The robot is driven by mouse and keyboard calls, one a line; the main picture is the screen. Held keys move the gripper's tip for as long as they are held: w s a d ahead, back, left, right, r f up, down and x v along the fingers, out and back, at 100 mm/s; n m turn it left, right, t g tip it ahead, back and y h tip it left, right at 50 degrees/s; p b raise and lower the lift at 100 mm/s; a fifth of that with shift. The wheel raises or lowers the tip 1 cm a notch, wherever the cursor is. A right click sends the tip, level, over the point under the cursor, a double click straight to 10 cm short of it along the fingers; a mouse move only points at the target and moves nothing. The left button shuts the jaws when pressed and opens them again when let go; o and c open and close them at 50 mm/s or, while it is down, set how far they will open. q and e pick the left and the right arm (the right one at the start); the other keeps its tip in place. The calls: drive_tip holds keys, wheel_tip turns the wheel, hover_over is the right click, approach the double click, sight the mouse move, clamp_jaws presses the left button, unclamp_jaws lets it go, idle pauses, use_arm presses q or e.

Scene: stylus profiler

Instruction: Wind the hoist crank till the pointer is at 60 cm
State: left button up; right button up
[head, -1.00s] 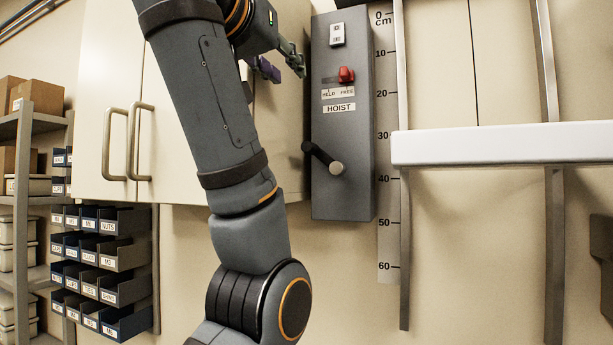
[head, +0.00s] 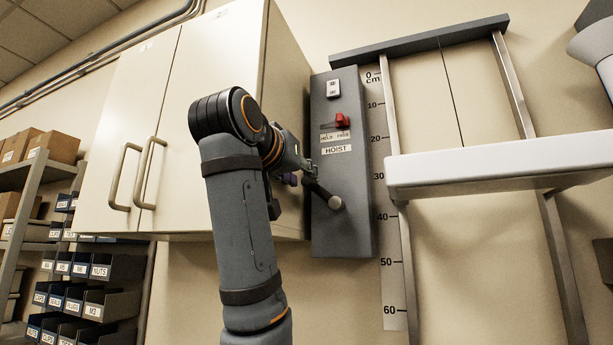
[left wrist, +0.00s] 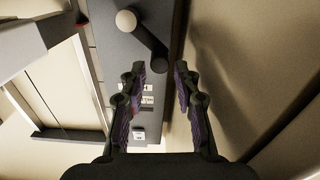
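The grey hoist box (head: 330,235) hangs on the wall. Its crank (head: 320,193) has a dark arm and a pale knob (head: 336,203) pointing down to the right. The crank also shows in the left wrist view (left wrist: 151,42). My left gripper (head: 302,172) is just left of the crank arm; in the left wrist view its purple-padded fingers (left wrist: 160,92) are apart with nothing between them. The white platform (head: 500,168) has its left end beside roughly 30 to 38 on the cm scale (head: 394,318). I see no distinct pointer. My right gripper is out of view.
A red lever (head: 342,121) sits on the box, on the FREE side of its label. A cream cabinet (head: 210,75) stands close left of the box. Metal rails (head: 517,90) flank the platform. Bins (head: 77,268) are at lower left.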

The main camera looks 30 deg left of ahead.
sight(306, 179)
use_arm(q)
drive_tip(key=shift+p+x, duration=0.3)
drive_tip(key=shift+x, duration=1.4)
clamp_jaws()
